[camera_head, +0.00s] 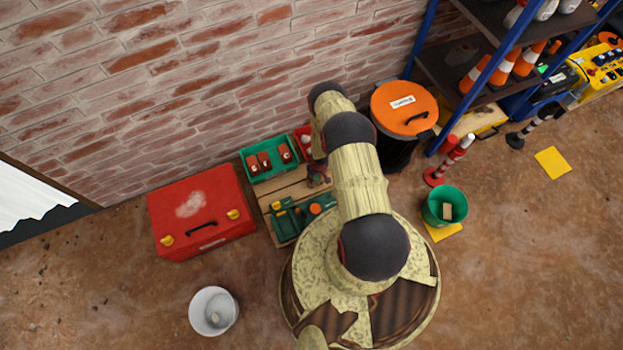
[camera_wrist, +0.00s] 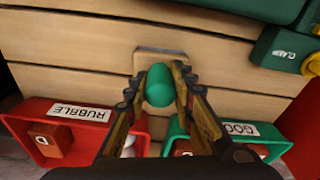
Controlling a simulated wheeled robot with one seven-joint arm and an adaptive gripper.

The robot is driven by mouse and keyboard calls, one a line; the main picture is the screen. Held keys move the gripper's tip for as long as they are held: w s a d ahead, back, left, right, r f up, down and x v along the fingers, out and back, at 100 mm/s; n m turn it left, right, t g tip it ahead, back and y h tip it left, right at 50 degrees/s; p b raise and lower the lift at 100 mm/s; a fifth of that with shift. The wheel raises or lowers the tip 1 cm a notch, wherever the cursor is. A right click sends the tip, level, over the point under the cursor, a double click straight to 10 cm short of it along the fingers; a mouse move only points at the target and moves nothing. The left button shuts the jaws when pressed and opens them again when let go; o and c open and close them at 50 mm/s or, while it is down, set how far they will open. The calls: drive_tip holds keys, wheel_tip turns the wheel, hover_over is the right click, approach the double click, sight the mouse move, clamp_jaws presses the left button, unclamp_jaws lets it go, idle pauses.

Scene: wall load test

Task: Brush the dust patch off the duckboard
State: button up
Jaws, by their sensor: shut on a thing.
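The duckboard (camera_head: 284,192) is a platform of pale wooden slats by the brick wall. Its bare slats fill much of the wrist view (camera_wrist: 65,50). My gripper (camera_wrist: 161,82) is shut on a rounded green handle (camera_wrist: 160,88), which seems to be a brush's. A flat greyish-brown block (camera_wrist: 160,53) shows beneath the handle, over the slats; I cannot tell whether it touches them. In the head view my gripper (camera_head: 318,174) is small and partly covered by my arm. I cannot make out a dust patch on the visible slats; part of the board is hidden.
A red bin labelled RUBBLE (camera_wrist: 80,112) and a green bin (camera_wrist: 232,128) holding red-brown blocks border the board. A green clamp case (camera_head: 287,222) lies on its front part. A red toolbox (camera_head: 200,213) with a whitish patch stands left; an orange-lidded drum (camera_head: 404,108) stands right.

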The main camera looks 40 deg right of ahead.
drive_tip(key=shift+s+d+f, duration=0.1)
drive_tip(key=shift+s, duration=0.05)
drive_tip(key=shift+r, duration=0.25)
drive_tip(key=shift+r+p, duration=1.9)
drive_tip(key=shift+r, duration=0.85)
drive_tip(key=shift+r, duration=0.1)
drive_tip(key=shift+r+p, duration=0.95)
drive_tip(key=shift+r, duration=0.55)
